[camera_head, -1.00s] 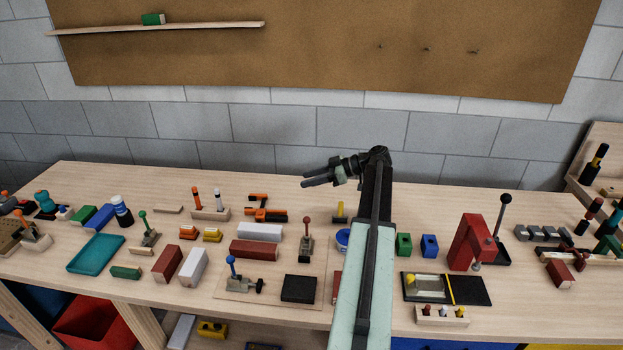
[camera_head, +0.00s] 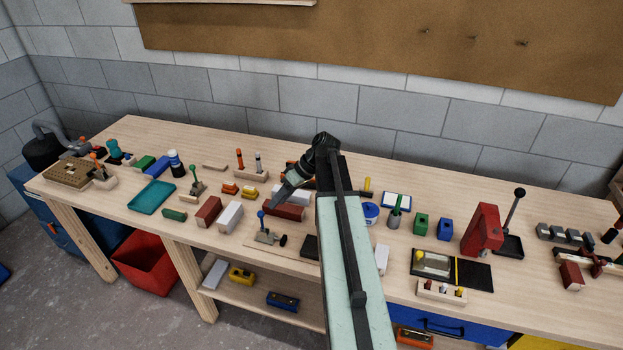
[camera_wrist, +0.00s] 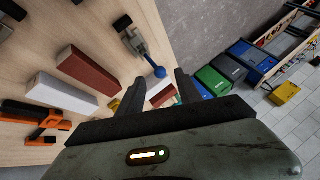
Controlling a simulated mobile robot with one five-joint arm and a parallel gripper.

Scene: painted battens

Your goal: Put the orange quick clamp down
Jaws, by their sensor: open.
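The orange quick clamp (camera_wrist: 38,121), orange with black parts, lies on the wooden bench at the lower left of the wrist view. In the head view it is mostly hidden behind my arm and gripper. My gripper (camera_head: 277,204) points down and left above the bench, near the red-brown block (camera_head: 284,211). In the wrist view my gripper (camera_wrist: 160,80) has its two dark fingers apart, with nothing held between them. The clamp is off to the side of the fingers, not touching them.
A toggle clamp with a blue knob (camera_wrist: 158,71) stands near the fingers. A white block (camera_wrist: 60,93) and a red-brown block (camera_wrist: 92,71) lie beside the orange clamp. A red press (camera_head: 482,230) stands to the right. The bench's front edge is near.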

